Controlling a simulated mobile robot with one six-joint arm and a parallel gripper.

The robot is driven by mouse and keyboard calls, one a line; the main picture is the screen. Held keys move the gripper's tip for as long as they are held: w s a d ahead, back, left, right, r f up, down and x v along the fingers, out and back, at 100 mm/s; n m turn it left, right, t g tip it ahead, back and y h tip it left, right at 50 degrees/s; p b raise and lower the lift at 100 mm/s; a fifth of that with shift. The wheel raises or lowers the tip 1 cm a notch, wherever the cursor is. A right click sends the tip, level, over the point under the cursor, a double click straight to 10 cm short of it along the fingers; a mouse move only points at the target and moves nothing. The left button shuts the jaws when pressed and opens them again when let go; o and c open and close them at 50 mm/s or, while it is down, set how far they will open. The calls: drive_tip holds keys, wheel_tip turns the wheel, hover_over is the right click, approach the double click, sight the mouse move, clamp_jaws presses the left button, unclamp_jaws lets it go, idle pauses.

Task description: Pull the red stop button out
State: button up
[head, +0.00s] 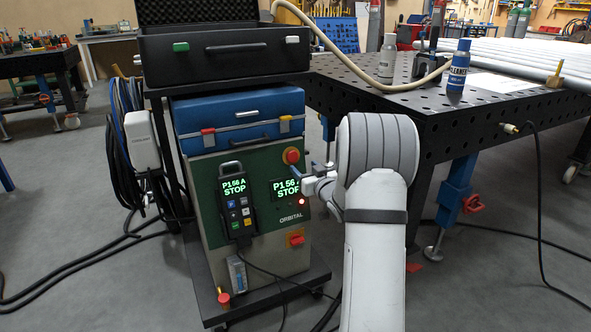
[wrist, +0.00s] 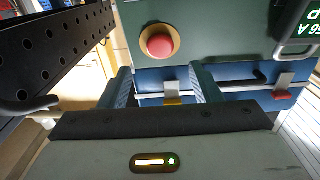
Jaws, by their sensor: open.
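The red stop button (head: 291,156) is a round red mushroom head on a yellow-orange ring. It sits at the upper right of the green front of the orbital machine (head: 290,253). In the wrist view, the red button (wrist: 160,43) shows whole, a little beyond the fingertips and centred between them sideways. My gripper (head: 312,180) is in front of the panel, just below and right of the button in the head view. In the wrist view my gripper (wrist: 160,72) has its two fingers wide apart with nothing between them. The fingers appear apart from the button.
A display (head: 286,188) reads "P156 A STOP", with a handheld pendant (head: 236,200) beside it. A red switch (head: 295,238) sits lower down. A blue case (head: 238,112) lies on top of the machine. A black perforated table (head: 430,103) stands at right, with hose and bottles.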

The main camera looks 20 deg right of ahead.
sight(293, 157)
drive_tip(key=w+b, duration=0.1)
drive_tip(key=w, duration=0.6)
drive_tip(key=shift+w+a+b, duration=0.15)
drive_tip(key=shift+a+b, duration=0.05)
drive_tip(key=shift+b, duration=0.1)
drive_tip(key=shift+r, duration=0.1)
